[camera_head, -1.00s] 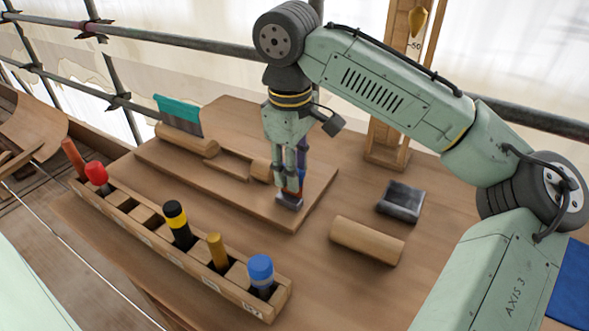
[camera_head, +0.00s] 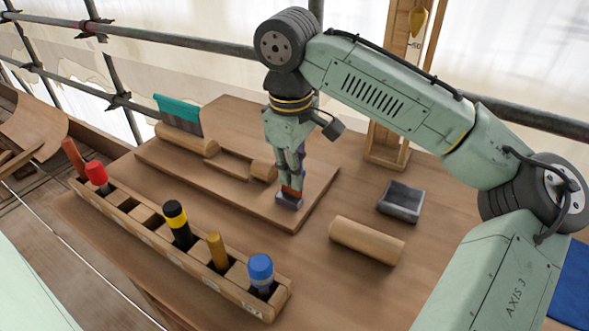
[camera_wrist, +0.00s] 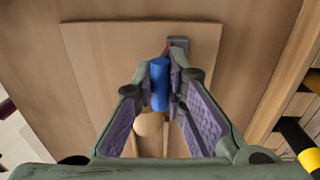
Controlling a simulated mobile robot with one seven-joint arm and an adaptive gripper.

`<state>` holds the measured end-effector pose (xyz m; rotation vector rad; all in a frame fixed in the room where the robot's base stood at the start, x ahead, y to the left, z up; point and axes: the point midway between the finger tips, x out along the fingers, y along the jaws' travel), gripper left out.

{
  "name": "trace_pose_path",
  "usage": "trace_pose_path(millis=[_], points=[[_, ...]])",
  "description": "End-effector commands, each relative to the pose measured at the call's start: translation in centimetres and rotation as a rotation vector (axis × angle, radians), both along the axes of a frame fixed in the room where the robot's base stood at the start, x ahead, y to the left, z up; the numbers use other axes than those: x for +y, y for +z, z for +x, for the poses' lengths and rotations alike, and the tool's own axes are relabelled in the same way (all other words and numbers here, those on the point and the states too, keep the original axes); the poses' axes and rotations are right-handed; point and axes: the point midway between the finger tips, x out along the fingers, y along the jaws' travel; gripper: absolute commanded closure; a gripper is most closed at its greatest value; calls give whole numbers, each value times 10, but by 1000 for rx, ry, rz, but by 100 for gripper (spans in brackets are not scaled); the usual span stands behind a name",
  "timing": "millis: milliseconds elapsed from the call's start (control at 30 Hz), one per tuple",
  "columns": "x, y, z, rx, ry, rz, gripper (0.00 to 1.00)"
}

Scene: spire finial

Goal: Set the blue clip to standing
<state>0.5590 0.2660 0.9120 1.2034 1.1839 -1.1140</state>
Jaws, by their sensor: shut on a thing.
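The blue clip (camera_wrist: 160,84) shows in the wrist view as a blue rounded bar between my fingertips. My gripper (camera_wrist: 163,92) is shut on it. In the head view my gripper (camera_head: 291,178) points down over the near right corner of the raised wooden board (camera_head: 235,196). Below its fingertips are a red-orange piece (camera_head: 291,190) and a small grey block (camera_head: 289,201) on the board. The fingers mostly hide the blue clip in the head view, so its lean and its contact with the red piece cannot be told there.
A wooden rack (camera_head: 196,262) with several coloured-top tools runs along the near left edge. A wooden half-round (camera_head: 366,241) and a dark grey tray (camera_head: 401,201) lie to the right. A teal-topped scraper (camera_head: 178,112) stands at the back left. A wooden post (camera_head: 387,158) stands behind.

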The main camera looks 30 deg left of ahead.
Motion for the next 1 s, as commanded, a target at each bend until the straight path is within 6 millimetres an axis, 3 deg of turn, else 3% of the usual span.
trace_pose_path(millis=[700, 733, 1000], points=[[0, 0, -8, -139, 3, 8, 100], [0, 0, -8, -139, 3, 8, 87], [0, 0, -8, -139, 2, 7, 69]])
